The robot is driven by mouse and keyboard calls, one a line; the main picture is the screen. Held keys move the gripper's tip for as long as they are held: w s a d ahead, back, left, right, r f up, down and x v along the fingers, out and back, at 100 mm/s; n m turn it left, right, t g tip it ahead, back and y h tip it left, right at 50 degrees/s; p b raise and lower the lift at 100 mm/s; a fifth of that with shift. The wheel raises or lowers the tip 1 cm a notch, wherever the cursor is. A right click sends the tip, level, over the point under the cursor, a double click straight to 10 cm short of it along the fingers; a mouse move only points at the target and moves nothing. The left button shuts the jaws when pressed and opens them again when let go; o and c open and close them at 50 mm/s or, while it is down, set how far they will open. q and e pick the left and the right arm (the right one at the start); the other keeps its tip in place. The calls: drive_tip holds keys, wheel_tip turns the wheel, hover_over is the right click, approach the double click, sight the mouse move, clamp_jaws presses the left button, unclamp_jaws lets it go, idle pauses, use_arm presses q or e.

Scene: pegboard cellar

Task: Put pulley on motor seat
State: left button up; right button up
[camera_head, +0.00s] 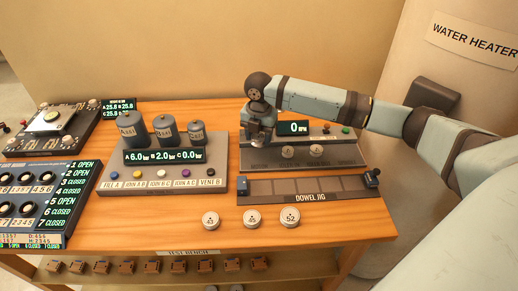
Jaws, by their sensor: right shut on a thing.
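My right gripper (261,140) points down over the left part of the grey motor unit (295,161), whose display (293,128) reads 0 RPM. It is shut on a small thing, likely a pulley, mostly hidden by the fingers. I cannot tell whether that thing touches the unit. The motor seat is not clear to see behind the gripper. Two pale round discs (288,152) and (316,150) sit on the unit's front. Three pale round pieces stand on the wooden table in front: left (210,219), middle (252,218) and one marked 52 (290,218). My left gripper is out of view.
The dowel jig (309,187) lies in front of the motor unit. A panel with three cylinders (162,175) stands to its left. More control panels (47,203) fill the far left.

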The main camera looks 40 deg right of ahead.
sight(259, 156)
wheel_tip(259, 156, down, 5)
drive_tip(key=shift+f, duration=0.3)
drive_tip(key=shift+f, duration=0.1)
drive_tip(key=o, duration=0.9)
wheel_tip(259, 156, up, 12)
drive_tip(key=shift+r, duration=0.15)
